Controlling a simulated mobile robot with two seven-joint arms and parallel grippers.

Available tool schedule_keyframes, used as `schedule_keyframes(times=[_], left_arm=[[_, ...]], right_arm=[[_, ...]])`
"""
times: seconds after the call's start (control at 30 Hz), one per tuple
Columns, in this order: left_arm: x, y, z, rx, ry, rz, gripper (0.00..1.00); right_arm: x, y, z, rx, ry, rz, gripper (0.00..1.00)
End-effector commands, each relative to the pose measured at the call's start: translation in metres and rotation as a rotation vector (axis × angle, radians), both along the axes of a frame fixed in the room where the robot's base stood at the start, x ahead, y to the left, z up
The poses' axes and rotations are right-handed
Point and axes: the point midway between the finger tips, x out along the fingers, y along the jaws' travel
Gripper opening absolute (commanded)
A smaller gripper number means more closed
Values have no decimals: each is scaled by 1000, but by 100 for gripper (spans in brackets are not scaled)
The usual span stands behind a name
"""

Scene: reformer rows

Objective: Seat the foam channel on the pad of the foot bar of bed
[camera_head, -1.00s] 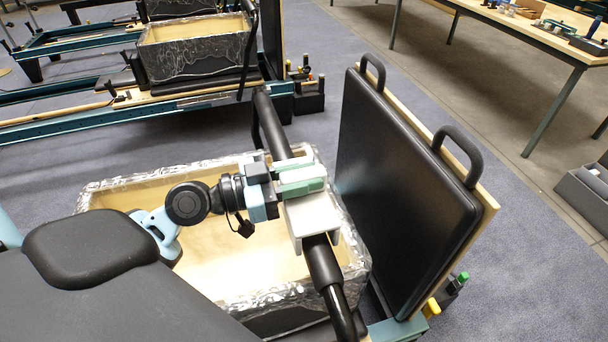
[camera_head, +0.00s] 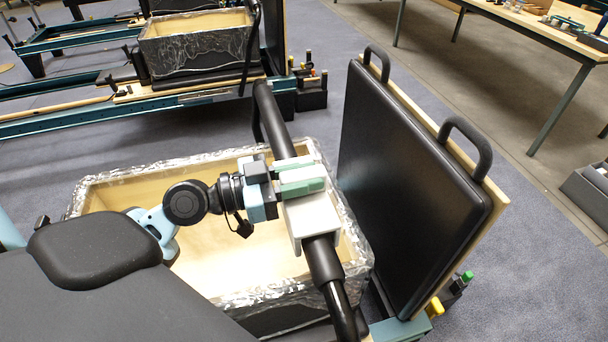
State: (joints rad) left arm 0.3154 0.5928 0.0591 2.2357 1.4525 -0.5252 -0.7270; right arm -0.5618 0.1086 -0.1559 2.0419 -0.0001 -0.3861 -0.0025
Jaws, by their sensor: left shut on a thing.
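The foam channel (camera_head: 313,217) is a pale grey-white piece lying over the black padded foot bar (camera_head: 322,261) of the near bed. Its side wall hangs down along the bar; whether it is fully down on the pad I cannot tell. My left gripper (camera_head: 300,180), with green fingers, is shut on the channel's upper end, above the bar. The gripper hides that end and part of the bar. The bar runs on beyond the gripper to its far upper end (camera_head: 271,115). My right gripper is not in view.
An open foil-trimmed box (camera_head: 130,190) stands under the bar. A black padded board (camera_head: 408,190) with two handles stands close on the right. Another bed (camera_head: 180,108) with a similar box is behind.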

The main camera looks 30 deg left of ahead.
Motion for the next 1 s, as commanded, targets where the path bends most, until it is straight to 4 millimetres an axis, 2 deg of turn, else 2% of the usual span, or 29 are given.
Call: schedule_keyframes(times=[0.47,0.5,0.67,0.7,1.0], left_arm=[[0,0,-11,-1,-1,0,0],[0,0,-11,-1,-1,0,28],[0,0,-9,0,-1,0,49],[0,0,-10,0,-1,0,52],[-1,1,-11,1,1,0,52]], right_arm=[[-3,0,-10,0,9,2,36],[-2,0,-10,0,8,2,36],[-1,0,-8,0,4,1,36],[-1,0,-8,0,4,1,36],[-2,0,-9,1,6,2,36]])
